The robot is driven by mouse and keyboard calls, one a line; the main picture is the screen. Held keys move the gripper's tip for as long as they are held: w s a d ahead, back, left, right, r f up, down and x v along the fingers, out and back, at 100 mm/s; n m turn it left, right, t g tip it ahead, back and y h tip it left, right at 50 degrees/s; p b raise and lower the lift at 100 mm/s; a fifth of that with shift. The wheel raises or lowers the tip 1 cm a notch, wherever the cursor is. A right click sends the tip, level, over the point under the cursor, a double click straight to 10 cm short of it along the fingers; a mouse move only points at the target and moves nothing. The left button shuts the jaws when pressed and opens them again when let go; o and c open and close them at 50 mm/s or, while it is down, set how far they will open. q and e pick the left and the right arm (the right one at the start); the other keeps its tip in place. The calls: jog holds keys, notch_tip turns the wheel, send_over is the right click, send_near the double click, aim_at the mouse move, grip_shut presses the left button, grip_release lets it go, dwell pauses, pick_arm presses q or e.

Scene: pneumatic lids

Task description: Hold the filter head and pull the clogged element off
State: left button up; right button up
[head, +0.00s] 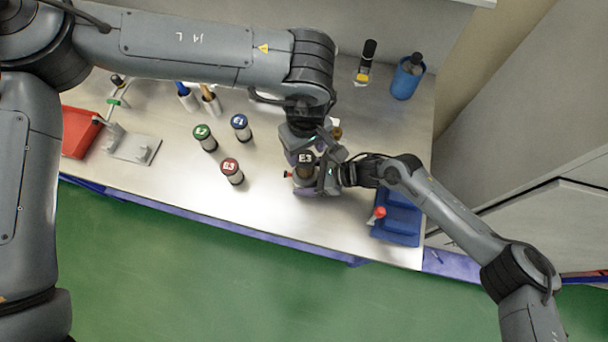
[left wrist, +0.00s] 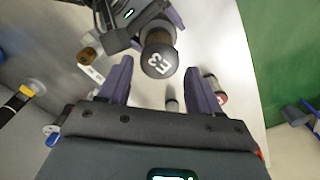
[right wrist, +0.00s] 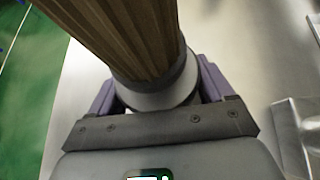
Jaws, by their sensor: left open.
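The clogged element is a brown pleated cylinder with a black cap marked E3 (head: 305,159); the cap also shows in the left wrist view (left wrist: 160,63). In the right wrist view the brown pleats (right wrist: 130,35) rise from a pale grey collar of the filter head (right wrist: 160,92). My right gripper (right wrist: 158,85) has its purple fingers on both sides of this collar and looks shut on it. My left gripper (head: 306,148) is open and empty, with the E3 cap just beyond its fingertips. Part of the head is hidden by my grippers in the head view.
Three capped cylinders, green (head: 202,134), blue (head: 240,124) and red (head: 231,168), stand left of the element. A red tray (head: 78,132) is at far left, a blue tray (head: 396,219) at right. A blue cup (head: 405,80) and a black-and-yellow bottle (head: 365,62) stand behind.

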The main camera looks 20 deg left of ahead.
jog(key=c, duration=0.5)
pick_arm(q)
jog(key=shift+f, duration=0.2)
pick_arm(e)
jog(key=shift+f, duration=0.1)
jog(key=shift+d+f, duration=0.15)
dwell(0.7)
